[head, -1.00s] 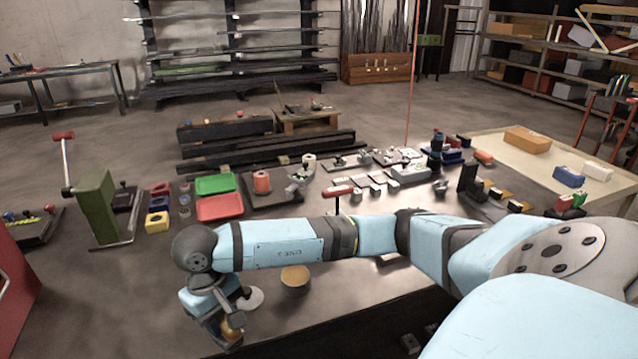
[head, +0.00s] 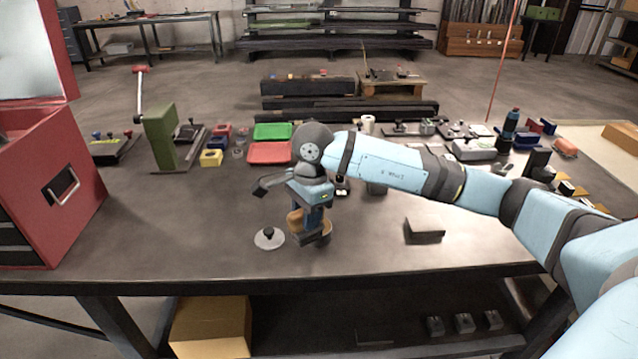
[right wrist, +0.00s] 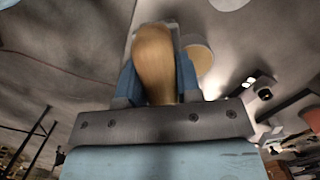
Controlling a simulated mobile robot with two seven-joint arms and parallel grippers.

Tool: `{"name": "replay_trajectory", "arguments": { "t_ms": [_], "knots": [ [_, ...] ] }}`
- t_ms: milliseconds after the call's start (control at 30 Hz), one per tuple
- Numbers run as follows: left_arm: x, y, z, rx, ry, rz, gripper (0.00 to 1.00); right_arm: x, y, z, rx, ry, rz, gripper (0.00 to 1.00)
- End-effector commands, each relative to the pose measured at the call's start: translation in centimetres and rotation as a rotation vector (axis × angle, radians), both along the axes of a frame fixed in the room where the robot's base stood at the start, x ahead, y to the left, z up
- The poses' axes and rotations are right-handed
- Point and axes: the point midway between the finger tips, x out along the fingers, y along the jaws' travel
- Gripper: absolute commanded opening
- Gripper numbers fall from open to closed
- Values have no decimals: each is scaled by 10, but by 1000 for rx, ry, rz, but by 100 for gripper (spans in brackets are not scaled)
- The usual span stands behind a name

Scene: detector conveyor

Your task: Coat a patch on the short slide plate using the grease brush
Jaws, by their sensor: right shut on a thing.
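My right gripper (head: 312,232) is over the near part of the dark table. It is shut on the grease brush, whose rounded wooden handle (right wrist: 155,65) stands between the blue fingers in the right wrist view. The brush's bristle end is hidden. A round tan-topped thing, perhaps the grease pot (right wrist: 200,60), shows just beside the handle; whether the brush touches it I cannot tell. A pale disc with a dark knob, like a lid (head: 269,238), lies left of the gripper. A dark grey plate-like piece (head: 424,232), possibly the short slide plate, lies to the right. My left gripper is out of view.
A red cabinet (head: 75,190) stands at the left table edge. A green post stand (head: 160,138), a green tray (head: 272,131) and a red tray (head: 270,152) are farther back. Various parts crowd the back right. The table front is mostly bare.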

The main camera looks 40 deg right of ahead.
Motion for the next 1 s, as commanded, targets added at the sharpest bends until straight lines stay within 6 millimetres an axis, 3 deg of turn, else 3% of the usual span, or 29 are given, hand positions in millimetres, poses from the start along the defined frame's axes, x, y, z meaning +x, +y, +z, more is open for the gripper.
{"name": "replay_trajectory", "arguments": {
  "t_ms": [300, 500, 767, 1000],
  "knots": [
    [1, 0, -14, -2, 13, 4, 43, 32, -40, 24, 1, -3, -885, 13],
    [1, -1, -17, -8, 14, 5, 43, 42, -56, 34, 0, -1, -1234, 13],
    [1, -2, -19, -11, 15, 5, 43, 45, -61, 34, -1, 1, -1352, 13],
    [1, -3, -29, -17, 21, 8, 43, 44, -61, 15, -1, 1, -1350, 13]
  ]
}}
